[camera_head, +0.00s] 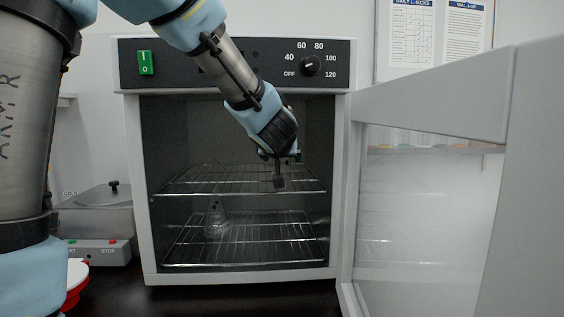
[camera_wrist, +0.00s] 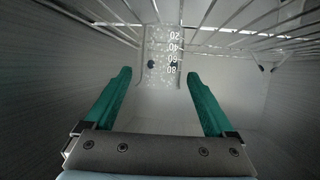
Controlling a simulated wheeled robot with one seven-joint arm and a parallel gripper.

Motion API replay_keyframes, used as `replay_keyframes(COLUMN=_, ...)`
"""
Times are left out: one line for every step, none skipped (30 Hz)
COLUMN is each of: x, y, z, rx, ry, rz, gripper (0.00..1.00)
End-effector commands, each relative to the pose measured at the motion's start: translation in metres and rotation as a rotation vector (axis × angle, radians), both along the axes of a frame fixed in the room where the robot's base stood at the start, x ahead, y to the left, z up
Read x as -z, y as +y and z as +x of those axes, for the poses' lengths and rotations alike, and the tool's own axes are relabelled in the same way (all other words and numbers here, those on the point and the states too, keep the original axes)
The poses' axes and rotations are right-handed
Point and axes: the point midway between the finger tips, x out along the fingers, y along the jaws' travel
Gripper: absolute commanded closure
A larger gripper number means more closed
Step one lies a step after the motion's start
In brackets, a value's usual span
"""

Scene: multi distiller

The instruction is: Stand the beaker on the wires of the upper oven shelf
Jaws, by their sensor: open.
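The beaker (camera_wrist: 163,58) is clear glass with white volume marks. It shows upside down in the wrist view, its base end by the wires of the upper shelf (camera_wrist: 235,40). It appears to stand upright on those wires; exact contact is hard to see. My gripper (camera_wrist: 159,75) is open, its green fingers on either side of the beaker with gaps to the glass. In the head view my gripper (camera_head: 278,178) reaches into the oven (camera_head: 131,200) at the upper shelf (camera_head: 185,185); I cannot make out the beaker there.
A glass flask (camera_head: 216,224) stands on the lower shelf (camera_head: 270,245) at left. The oven door (camera_head: 430,220) is swung open to the right. A grey apparatus (camera_head: 98,225) and a red-and-white item (camera_head: 76,280) are left of the oven.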

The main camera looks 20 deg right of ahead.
Motion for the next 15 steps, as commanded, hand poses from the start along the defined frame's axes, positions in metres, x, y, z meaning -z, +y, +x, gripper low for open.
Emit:
replay_keyframes(x=-0.006, y=0.004, z=-0.010, rx=0.000, ry=-0.004, rz=-0.001, gripper=0.11)
replay_keyframes(x=-0.008, y=0.007, z=-0.015, rx=0.001, ry=-0.004, rz=0.000, gripper=0.11)
replay_keyframes(x=-0.013, y=0.011, z=-0.021, rx=-0.001, ry=-0.004, rz=-0.001, gripper=0.11)
replay_keyframes(x=-0.014, y=0.013, z=-0.026, rx=-0.001, ry=-0.003, rz=-0.001, gripper=0.11)
replay_keyframes(x=-0.016, y=0.016, z=-0.031, rx=-0.001, ry=-0.004, rz=-0.001, gripper=0.11)
replay_keyframes(x=-0.019, y=0.018, z=-0.036, rx=0.000, ry=-0.002, rz=-0.002, gripper=0.11)
replay_keyframes(x=-0.021, y=0.020, z=-0.040, rx=0.000, ry=-0.002, rz=-0.002, gripper=0.11)
replay_keyframes(x=-0.022, y=0.022, z=-0.044, rx=0.000, ry=-0.002, rz=-0.001, gripper=0.11)
replay_keyframes(x=-0.024, y=0.024, z=-0.048, rx=0.000, ry=-0.002, rz=-0.001, gripper=0.11)
replay_keyframes(x=-0.025, y=0.025, z=-0.051, rx=0.000, ry=-0.002, rz=-0.001, gripper=0.11)
replay_keyframes(x=-0.026, y=0.027, z=-0.053, rx=0.000, ry=-0.001, rz=0.000, gripper=0.11)
replay_keyframes(x=-0.027, y=0.028, z=-0.056, rx=0.000, ry=-0.001, rz=0.000, gripper=0.11)
replay_keyframes(x=-0.027, y=0.029, z=-0.057, rx=-0.001, ry=-0.001, rz=0.000, gripper=0.11)
replay_keyframes(x=-0.028, y=0.029, z=-0.058, rx=-0.001, ry=-0.001, rz=0.000, gripper=0.11)
replay_keyframes(x=-0.028, y=0.030, z=-0.059, rx=-0.001, ry=-0.001, rz=-0.001, gripper=0.11)
